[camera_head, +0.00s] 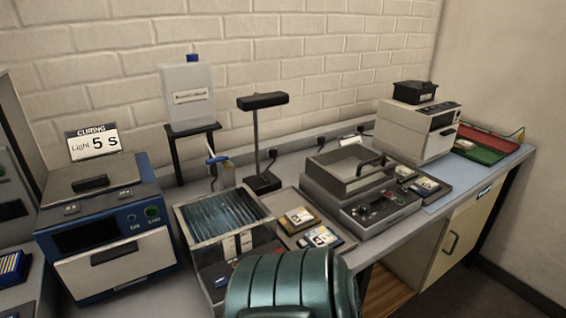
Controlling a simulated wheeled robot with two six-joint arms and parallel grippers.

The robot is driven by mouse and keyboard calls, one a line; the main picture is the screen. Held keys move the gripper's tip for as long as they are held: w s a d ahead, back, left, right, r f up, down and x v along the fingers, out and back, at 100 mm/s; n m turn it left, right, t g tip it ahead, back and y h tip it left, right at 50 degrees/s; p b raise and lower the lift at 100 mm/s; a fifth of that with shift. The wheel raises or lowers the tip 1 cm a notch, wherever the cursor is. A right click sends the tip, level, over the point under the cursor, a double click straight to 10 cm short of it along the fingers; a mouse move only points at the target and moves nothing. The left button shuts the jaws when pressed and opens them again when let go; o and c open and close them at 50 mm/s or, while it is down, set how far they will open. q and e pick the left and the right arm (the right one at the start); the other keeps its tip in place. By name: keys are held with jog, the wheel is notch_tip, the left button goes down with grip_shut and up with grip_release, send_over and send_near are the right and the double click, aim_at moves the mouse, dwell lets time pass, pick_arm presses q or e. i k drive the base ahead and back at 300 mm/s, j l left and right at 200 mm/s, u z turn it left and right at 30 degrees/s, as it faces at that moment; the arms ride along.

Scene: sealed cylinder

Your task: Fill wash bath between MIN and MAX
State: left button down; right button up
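An open-topped box (179,226) with a blue, streaked, glassy-looking inside stands on the bench left of centre; it looks like the wash bath. Small pale marks show on its front, too small to read as MIN or MAX, and I cannot tell the liquid level. Behind it a translucent white container (188,108) with a blue cap and an unreadable label sits on a dark stand (176,158). A tap with a blue handle (217,159) shows below the container, above the back of the box. Neither of my grippers is in view.
A blue curing unit (115,279) stands left of the box, and a black lamp (262,101) behind it. Small yellow-and-white items (322,237) lie to its right, before a grey machine (380,208). A ribbed teal rounded shape at the bottom centre hides the bench front.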

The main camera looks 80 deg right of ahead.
aim_at(224, 157)
jog(key=z, duration=2.3)
jog(key=i+l+u, duration=0.1)
jog(key=l, duration=1.3)
jog(key=i+l, duration=0.1)
jog(key=l, duration=1.3)
jog(key=j+u, duration=0.05)
